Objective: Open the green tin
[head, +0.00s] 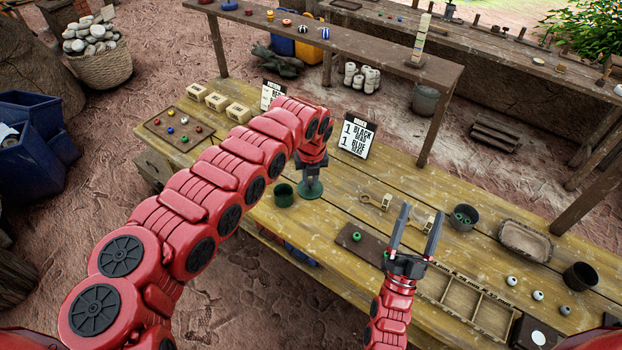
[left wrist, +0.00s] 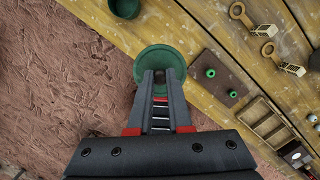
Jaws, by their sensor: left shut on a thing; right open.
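The green tin (head: 284,196) stands on the yellow plank table, and its dark inside shows from above. Part of it shows at the top of the left wrist view (left wrist: 125,8). A green round lid (head: 312,192) is apart from it, just to its right in the head view. My left gripper (head: 310,178) is shut on the lid, which shows as a wide green disc (left wrist: 160,62) at its fingertips in the left wrist view. I cannot tell how high the lid is. My right gripper (head: 421,208) is open and empty above the table.
A brown board (head: 364,243) with green pieces lies right of the lid. A compartment tray (head: 462,298), wooden-tagged rings (head: 386,202), a dark pot (head: 463,217) and a sign (head: 357,135) are on the table. Bare planks lie between the lid and the board.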

